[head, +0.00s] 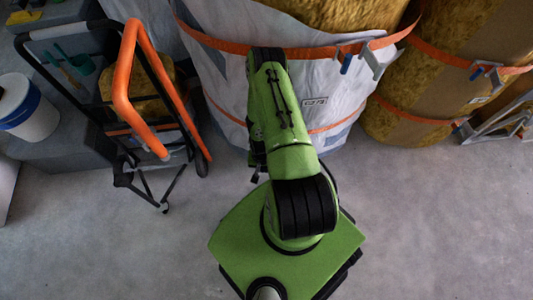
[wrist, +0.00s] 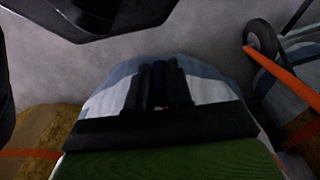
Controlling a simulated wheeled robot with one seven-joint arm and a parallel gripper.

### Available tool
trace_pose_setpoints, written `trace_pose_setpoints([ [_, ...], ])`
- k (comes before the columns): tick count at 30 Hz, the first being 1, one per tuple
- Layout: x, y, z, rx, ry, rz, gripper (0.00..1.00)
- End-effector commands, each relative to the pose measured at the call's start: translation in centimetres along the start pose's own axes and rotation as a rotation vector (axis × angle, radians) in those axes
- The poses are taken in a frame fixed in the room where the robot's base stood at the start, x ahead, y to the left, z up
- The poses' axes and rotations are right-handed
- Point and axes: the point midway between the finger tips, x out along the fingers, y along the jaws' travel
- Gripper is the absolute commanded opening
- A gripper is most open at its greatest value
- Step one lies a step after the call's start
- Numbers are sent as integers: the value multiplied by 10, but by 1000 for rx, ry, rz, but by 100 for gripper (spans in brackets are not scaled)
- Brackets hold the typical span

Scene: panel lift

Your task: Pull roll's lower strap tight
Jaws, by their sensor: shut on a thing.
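The roll (head: 345,98) stands upright in white and blue sheeting at the top centre of the head view. Its lower strap (head: 338,124) is an orange band low around it, with its middle hidden behind my green arm. My gripper is hidden behind my arm in the head view. In the wrist view my gripper (wrist: 160,90) has its dark fingers close together on a dark blue piece (wrist: 159,84), in front of the roll's sheeting (wrist: 100,100). I cannot tell whether that piece belongs to the lower strap, nor how tight the strap is.
The roll's upper strap (head: 225,45) has a buckle with a blue lever (head: 346,65). A brown roll (head: 400,118) stands close on the right. A cart with an orange handle (head: 122,80) and a white bucket (head: 25,105) are left. The grey floor (head: 100,255) in front is clear.

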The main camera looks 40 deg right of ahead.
Motion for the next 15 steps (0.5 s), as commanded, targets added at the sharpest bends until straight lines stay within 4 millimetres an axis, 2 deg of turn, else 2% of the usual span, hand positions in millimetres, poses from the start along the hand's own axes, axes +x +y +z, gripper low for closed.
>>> trace_pose_setpoints([
  [1, 0, -1, 12, -2, -28, -1, 0],
  [11, 1, -2, 14, -1, -30, -4, 0],
  [12, 1, -2, 14, -1, -29, -4, 25],
  [15, 1, -2, 13, -1, -25, -4, 40],
])
